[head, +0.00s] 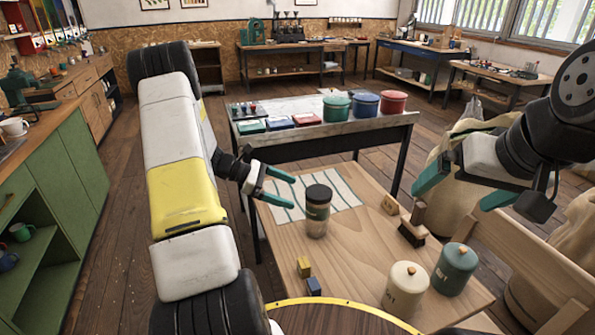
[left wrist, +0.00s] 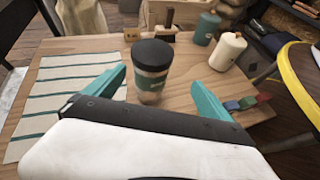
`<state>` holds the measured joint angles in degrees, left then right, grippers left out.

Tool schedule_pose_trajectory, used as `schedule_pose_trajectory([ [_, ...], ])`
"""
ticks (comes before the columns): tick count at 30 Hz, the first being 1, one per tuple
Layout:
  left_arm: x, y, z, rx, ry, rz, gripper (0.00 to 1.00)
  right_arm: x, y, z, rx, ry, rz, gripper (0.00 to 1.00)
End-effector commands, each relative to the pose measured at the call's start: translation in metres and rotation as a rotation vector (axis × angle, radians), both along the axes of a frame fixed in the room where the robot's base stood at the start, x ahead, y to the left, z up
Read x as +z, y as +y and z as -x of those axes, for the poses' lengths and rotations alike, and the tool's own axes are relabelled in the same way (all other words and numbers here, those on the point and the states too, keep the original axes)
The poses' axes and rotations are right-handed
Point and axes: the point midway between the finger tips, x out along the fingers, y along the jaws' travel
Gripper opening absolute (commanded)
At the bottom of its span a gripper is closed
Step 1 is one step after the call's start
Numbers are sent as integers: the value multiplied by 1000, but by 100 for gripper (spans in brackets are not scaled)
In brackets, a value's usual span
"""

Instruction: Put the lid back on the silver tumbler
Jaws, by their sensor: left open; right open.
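The tumbler (head: 317,225) stands upright on the wooden table, by the edge of a striped cloth. Its body looks shiny and brownish with a dark green band. A black lid (head: 318,193) sits on its top; I cannot tell whether it is pressed down. My left gripper (head: 290,191) is open and empty, its fingers pointing at the tumbler from the left. In the left wrist view the tumbler (left wrist: 151,84) shows between and just beyond the open fingertips. My right gripper (head: 449,200) is open and empty, above the table's right side, away from the tumbler.
The striped cloth (head: 343,190) lies flat behind the tumbler. A cream canister (head: 405,288) and a green canister (head: 455,268) stand at the front right. Small blocks (head: 304,267) lie in front.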

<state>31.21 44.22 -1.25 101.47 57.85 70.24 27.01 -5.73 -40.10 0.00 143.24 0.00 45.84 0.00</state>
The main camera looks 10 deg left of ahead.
Motion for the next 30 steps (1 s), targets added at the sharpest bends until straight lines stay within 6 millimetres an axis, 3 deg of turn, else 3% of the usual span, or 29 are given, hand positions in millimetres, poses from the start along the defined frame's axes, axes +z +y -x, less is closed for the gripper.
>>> schedule_pose_trajectory([
  [1,19,-9,4,-48,-40,-45,94,0,0,0,0,0,0,100],
  [6,75,-37,34,-239,-185,-225,94,0,0,0,0,0,0,100],
  [15,153,-72,103,-574,-479,-546,94,0,0,0,0,0,0,100],
  [21,191,-84,153,-780,-692,-759,94,0,0,0,0,0,0,100],
  [30,227,-85,219,-1050,-1023,-1079,94,0,0,0,0,0,0,100],
])
